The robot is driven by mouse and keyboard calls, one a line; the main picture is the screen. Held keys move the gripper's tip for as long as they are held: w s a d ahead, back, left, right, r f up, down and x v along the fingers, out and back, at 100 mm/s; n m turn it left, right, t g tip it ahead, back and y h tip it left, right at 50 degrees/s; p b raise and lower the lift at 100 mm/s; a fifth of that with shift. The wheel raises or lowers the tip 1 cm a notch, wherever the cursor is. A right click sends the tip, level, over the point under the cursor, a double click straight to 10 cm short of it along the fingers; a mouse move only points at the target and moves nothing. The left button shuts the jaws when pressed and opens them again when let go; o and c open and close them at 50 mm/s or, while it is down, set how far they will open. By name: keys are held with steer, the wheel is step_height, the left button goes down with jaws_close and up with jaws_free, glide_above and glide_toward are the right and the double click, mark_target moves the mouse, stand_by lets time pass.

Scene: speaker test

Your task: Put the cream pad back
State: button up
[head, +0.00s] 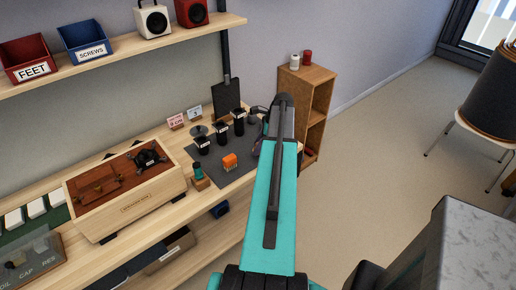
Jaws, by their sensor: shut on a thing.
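Several pale, cream-white pads (36,208) lie in a row on a dark green mat (62,214) at the left end of the bench. I cannot tell whether one of them is the task's cream pad. My turquoise arm rises through the middle of the picture and bends away at its dark top joint. My gripper and anything in it are hidden behind the arm. A wooden speaker box (135,208) lies on the bench with its open reddish-brown face up, holding a dark round part (150,158).
A clear-lidded parts box (30,258) sits front left. A shelf (120,52) with red and blue bins hangs above. A wooden cabinet (304,92) stands behind my arm. Floor at right is partly clear.

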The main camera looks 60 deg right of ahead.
steer(key=shift+f+p, duration=0.35)
steer(key=shift+f, duration=0.65)
steer(key=shift+f, duration=0.1)
steer(key=o, duration=1)
steer(key=shift+r, duration=0.2)
steer(key=b+v, duration=0.3)
steer(key=v, duration=0.8)
steer(key=shift+s+r+b, duration=0.2)
steer(key=shift+r+b, duration=0.15)
steer(key=shift+b, duration=0.05)
steer(key=shift+d, duration=0.1)
